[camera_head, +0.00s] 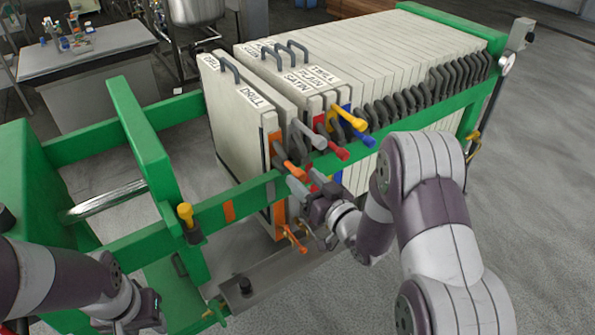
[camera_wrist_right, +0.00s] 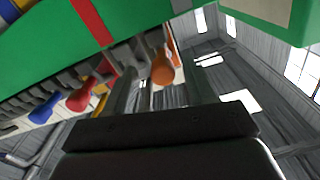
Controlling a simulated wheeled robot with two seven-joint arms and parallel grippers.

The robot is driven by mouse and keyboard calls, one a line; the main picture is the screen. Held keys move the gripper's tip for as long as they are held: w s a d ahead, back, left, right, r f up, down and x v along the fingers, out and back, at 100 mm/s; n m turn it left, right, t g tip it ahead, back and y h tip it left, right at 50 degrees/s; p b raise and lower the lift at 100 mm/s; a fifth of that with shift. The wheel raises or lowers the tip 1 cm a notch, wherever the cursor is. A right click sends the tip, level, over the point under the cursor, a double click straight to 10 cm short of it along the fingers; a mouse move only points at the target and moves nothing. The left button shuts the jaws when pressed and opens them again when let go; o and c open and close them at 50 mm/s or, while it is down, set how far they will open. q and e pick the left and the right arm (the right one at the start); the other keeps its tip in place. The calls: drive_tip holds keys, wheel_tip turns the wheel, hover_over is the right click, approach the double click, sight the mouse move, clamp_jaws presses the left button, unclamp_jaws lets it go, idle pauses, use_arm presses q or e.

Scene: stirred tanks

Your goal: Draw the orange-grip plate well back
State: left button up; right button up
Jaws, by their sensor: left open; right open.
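The orange-grip plate (camera_head: 236,115) is the leftmost pale plate of the pack in the head view, with a label reading DRILL on top. Its orange grip (camera_head: 291,169) sticks out over the near green rail; an orange tap (camera_head: 295,240) sits lower down. My right gripper (camera_head: 299,190) is open beside the rail, just below the orange grip. In the right wrist view the orange grip (camera_wrist_right: 162,70) appears between the two open fingers, and I cannot tell whether they touch it. My left gripper (camera_head: 150,318) is open at the lower left, far from the plate.
White, red (camera_head: 331,149), yellow (camera_head: 347,117) and blue (camera_head: 362,138) grips stand close to the right of the orange one. The near green rail (camera_head: 160,231) runs below them. Left of the orange-grip plate is an open gap up to the green crosshead (camera_head: 140,130).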

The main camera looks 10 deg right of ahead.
drive_tip(key=shift+x, duration=1.25)
drive_tip(key=shift+w+a, duration=0.2)
drive_tip(key=shift+w, duration=0.2)
drive_tip(key=shift+r, duration=0.1)
clamp_jaws()
use_arm(q)
drive_tip(key=shift+s+r, duration=0.1)
drive_tip(key=shift+s, duration=0.05)
